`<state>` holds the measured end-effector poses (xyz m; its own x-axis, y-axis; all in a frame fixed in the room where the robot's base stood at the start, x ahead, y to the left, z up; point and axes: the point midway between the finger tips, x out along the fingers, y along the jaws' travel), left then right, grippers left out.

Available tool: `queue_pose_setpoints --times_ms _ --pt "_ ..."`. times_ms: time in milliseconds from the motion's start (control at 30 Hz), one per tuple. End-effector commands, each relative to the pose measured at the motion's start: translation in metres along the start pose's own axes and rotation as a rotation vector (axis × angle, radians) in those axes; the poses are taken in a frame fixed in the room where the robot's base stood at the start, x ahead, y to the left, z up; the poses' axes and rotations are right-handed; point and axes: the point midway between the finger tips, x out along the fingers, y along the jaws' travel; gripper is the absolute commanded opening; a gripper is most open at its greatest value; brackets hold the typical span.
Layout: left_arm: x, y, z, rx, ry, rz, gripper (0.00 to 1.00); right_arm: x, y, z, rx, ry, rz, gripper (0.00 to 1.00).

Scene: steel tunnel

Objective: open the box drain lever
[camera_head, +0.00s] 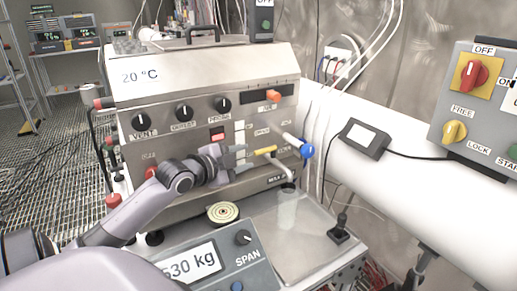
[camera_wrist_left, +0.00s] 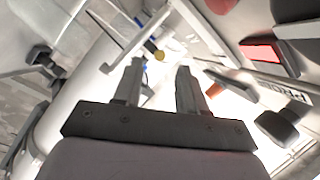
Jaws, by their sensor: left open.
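The metal box (camera_head: 150,85) marked 20 °C stands in the middle of the head view. On its lower right front is a short yellow-tipped lever (camera_head: 265,151), near a white rod with a blue knob (camera_head: 307,151) and a bent spout (camera_head: 282,168). I cannot read which of these is labelled as the drain. My left gripper (camera_head: 240,153) is in front of the panel, just left of the yellow tip. In the left wrist view its two fingers are apart and empty (camera_wrist_left: 160,70), with the yellow tip (camera_wrist_left: 158,55) just beyond them. My right gripper is not seen.
A clear cup (camera_head: 287,209) stands under the spout on a metal tray (camera_head: 318,235). A scale display (camera_head: 205,264) reading 530 kg is in front. A switch box (camera_head: 480,100) and a white pipe (camera_head: 400,190) are on the right.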

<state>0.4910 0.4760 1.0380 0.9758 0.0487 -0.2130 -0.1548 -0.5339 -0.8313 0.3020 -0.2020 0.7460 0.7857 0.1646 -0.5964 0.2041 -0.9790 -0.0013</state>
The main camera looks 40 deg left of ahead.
Motion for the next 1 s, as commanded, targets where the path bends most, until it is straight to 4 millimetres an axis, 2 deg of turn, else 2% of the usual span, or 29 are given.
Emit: queue_pose_setpoints --times_ms 167,633,1000 --pt "0.010 -0.001 0.000 -0.002 0.000 -0.002 0.41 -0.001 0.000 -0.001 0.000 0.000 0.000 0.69" --pt "0.060 -0.001 0.000 -0.004 0.000 -0.002 0.41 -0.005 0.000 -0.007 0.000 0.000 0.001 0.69" --pt "0.071 0.000 0.000 -0.001 0.000 0.001 0.41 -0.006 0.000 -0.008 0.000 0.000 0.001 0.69"
